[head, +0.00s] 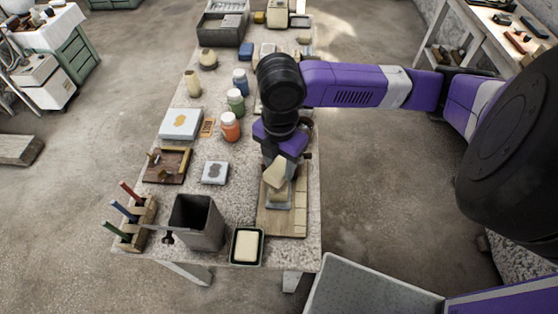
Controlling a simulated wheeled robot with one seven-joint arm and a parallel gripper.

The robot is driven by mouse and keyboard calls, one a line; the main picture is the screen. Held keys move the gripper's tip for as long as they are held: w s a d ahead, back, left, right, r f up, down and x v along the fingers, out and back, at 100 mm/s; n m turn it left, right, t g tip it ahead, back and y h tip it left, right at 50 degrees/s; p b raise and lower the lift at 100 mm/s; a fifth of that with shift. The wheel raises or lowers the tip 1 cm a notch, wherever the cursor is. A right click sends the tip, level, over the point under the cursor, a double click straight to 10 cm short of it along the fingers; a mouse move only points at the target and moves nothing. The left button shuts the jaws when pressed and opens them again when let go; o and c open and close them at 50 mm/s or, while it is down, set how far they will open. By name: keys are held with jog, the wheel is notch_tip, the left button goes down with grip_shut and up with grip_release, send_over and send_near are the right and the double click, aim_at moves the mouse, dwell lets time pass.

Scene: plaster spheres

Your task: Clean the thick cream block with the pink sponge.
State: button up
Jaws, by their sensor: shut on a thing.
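My gripper (277,160) points down over the wooden board (285,224) at the table's front right. It is shut on a pale cream, blocky thing (275,174), whose upper part the gripper partly hides. Directly below it is a cream and grey-blue block-like thing (278,199) on the board; I cannot tell whether the two touch. Another cream block (247,245) lies in a dark green tray (234,262) at the table's front edge. No clearly pink sponge shows, and I cannot tell which cream piece is the thick one.
A grey open bin (198,222) stands left of the green tray. A rack with coloured handles (135,223) is at the front left. Orange (230,127), green (235,101) and blue (241,81) jars stand left of my arm. Speckled tabletop is bare around the small white box (215,172).

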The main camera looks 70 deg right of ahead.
aim_at(275, 180)
jog(key=shift+f+b, duration=1.35)
jog(key=shift+f, duration=0.6)
jog(key=shift+f, duration=0.3)
jog(key=shift+d, duration=0.15)
jog(key=shift+s+d+b, duration=0.25)
jog(key=shift+d+b, duration=0.25)
jog(key=shift+d, duration=0.45)
jog(key=shift+w+a+r, duration=0.1)
jog(key=shift+w+a, duration=0.1)
jog(key=shift+a, duration=0.7)
jog(key=shift+w+a+p, duration=0.2)
jog(key=shift+a+p, duration=0.15)
jog(key=shift+a, duration=0.8)
jog(key=shift+s+d+b, duration=0.2)
jog(key=shift+d+b, duration=0.05)
jog(key=shift+d, duration=0.8)
jog(key=shift+s+d+b, duration=0.2)
jog(key=shift+d, duration=0.8)
jog(key=shift+w+a, duration=0.2)
jog(key=shift+a, duration=0.6)
jog(key=shift+w+a+p, duration=0.25)
jog(key=shift+a+p, duration=0.05)
jog(key=shift+a, duration=0.95)
